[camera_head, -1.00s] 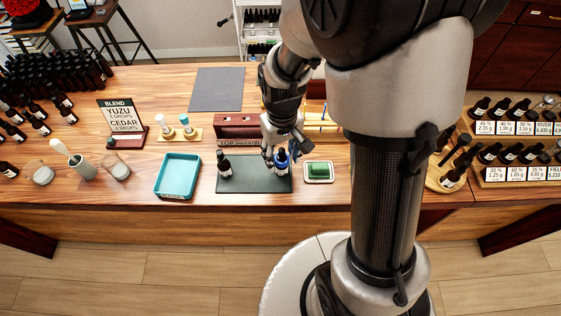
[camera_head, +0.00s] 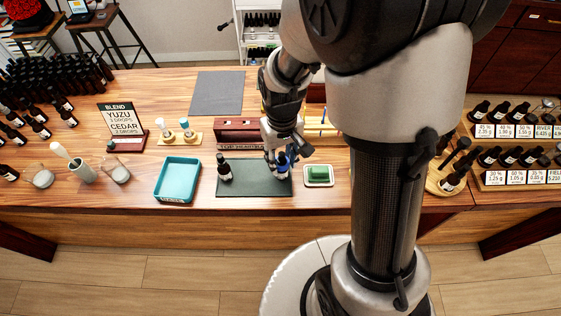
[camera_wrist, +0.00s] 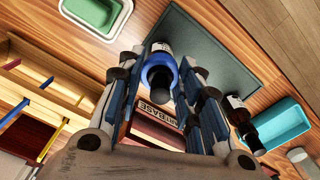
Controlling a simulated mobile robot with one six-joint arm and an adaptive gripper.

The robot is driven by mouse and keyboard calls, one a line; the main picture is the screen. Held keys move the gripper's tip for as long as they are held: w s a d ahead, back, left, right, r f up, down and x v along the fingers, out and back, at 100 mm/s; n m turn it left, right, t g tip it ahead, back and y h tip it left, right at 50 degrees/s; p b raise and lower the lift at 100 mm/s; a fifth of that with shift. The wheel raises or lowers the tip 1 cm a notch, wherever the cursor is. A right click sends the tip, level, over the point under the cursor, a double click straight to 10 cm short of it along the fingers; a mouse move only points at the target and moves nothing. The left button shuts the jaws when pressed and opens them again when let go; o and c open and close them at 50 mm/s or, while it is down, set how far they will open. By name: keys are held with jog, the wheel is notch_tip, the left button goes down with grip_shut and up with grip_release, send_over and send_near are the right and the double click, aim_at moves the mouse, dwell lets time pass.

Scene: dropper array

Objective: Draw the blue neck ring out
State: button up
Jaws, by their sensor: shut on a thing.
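The blue neck ring (camera_wrist: 157,64) sits around the neck of a dark bottle in the wrist view. My gripper (camera_wrist: 160,76) has one finger on each side of the ring and is shut on it. In the head view, my gripper (camera_head: 280,160) is over the right part of the dark green mat (camera_head: 250,189), with the blue of the ringed bottle (camera_head: 283,164) showing between and below the fingers. That bottle looks upright on the mat. The finger contact is partly hidden from the head view.
Another dark bottle (camera_head: 224,170) stands on the mat's left part. A teal tray (camera_head: 160,194) lies further left. A white dish with a green block (camera_head: 319,174) is close on the right. A dark red wooden block with lettering (camera_head: 238,128) stands behind the mat.

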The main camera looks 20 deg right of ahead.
jog(key=shift+c, duration=1.2)
jog(key=shift+r+p, duration=0.55)
jog(key=shift+r, duration=0.1)
jog(key=shift+r+p, duration=3.35)
jog(key=shift+r, duration=0.8)
